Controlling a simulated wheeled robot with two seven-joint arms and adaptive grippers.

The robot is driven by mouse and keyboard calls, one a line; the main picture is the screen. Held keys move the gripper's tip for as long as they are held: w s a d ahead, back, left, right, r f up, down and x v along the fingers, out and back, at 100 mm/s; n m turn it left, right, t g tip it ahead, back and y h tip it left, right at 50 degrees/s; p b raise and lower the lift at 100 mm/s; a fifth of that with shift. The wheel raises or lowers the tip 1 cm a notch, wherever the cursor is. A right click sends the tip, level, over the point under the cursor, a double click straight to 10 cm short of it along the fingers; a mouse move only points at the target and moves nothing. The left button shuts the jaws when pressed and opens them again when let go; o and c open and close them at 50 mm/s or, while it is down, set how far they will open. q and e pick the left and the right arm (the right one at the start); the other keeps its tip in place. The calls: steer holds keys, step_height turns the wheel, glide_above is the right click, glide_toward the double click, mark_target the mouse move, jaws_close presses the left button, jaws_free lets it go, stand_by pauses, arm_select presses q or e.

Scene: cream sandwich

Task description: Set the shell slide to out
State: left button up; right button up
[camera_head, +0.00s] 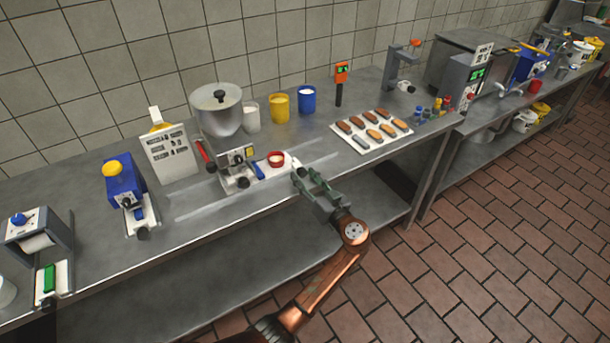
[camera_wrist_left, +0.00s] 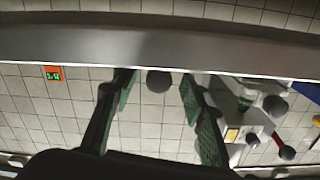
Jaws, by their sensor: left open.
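A white slide plate (camera_head: 288,162) sticks out to the right from the foot of the machine with the grey hopper (camera_head: 218,118). A small red cup (camera_head: 276,158) sits on it, and I take this plate to be the shell slide. A dark round knob (camera_head: 298,173) is at its right front end. My left gripper (camera_head: 307,180) is open at that end, with its fingers pointing at the knob. In the left wrist view a dark round knob (camera_wrist_left: 159,80) shows between the spread green fingers of the gripper (camera_wrist_left: 155,90). Contact cannot be told. My right gripper is out of view.
Left of the machine stand a white panel (camera_head: 170,155) and a blue device with a yellow top (camera_head: 124,180). White, yellow and blue cups (camera_head: 279,107) stand behind the slide. A tray of eclairs (camera_head: 350,140) lies to the right. The bench front edge runs under my left arm.

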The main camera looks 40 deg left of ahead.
arm_select(q)
steer(key=shift+x, duration=0.8)
steer(key=shift+d, duration=0.1)
steer(key=shift+c, duration=0.4)
jaws_close()
